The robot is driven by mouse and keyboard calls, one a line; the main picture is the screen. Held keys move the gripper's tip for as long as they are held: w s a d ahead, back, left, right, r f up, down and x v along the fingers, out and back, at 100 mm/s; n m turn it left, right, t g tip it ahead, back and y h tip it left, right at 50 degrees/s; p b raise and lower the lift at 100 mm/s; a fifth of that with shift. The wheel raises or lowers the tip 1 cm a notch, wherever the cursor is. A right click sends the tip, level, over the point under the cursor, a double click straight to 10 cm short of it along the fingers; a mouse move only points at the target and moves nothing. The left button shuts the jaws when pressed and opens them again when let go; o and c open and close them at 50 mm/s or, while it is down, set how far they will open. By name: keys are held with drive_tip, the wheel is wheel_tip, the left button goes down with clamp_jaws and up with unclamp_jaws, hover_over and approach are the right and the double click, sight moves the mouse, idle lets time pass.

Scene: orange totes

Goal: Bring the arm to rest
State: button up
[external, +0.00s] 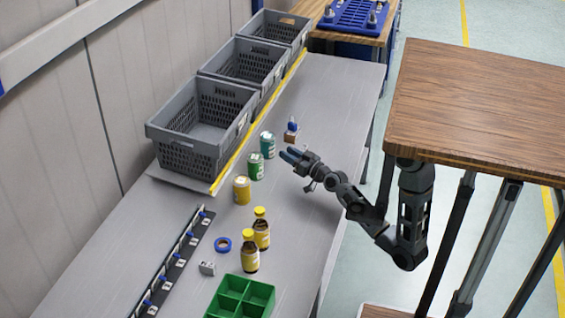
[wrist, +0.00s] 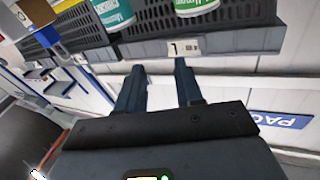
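My gripper (external: 290,156) is held above the grey table (external: 325,105), near the right of a row of cans, in the external view. In the wrist view, my gripper (wrist: 158,66) has its two dark blue fingers spread apart with nothing between them. My arm is bent and reaches in from the right, beside the wooden table. The teal can (external: 267,145), green can (external: 256,166) and yellow can (external: 241,190) stand upright, apart from my gripper. A small brown block with a blue part (external: 291,133) stands just beyond my fingers.
Grey crates (external: 206,157) line the back edge behind a yellow strip. A wooden table (external: 490,100) stands close by my arm.

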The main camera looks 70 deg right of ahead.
drive_tip(key=s+a+r+n+t+y+p, duration=0.1)
drive_tip(key=s+a+r+y, duration=0.1)
drive_tip(key=s+a, duration=0.35)
drive_tip(key=s+a+r+n+t+y+p, duration=0.1)
drive_tip(key=s+a+r, duration=0.15)
drive_tip(key=a, duration=0.65)
drive_tip(key=s+a+f+n+g+y+b, duration=0.1)
drive_tip(key=s+a+f, duration=0.3)
drive_tip(key=s, duration=0.7)
drive_tip(key=s+a+f+n+g+y+b, duration=0.1)
drive_tip(key=s+a+f+n+g+y, duration=0.1)
drive_tip(key=s, duration=0.9)
wheel_tip(320, 180, down, 3)
drive_tip(key=shift+s+a+f+n+g+y, duration=0.25)
drive_tip(key=shift+a+g+y, duration=0.45)
drive_tip(key=shift+a, duration=0.45)
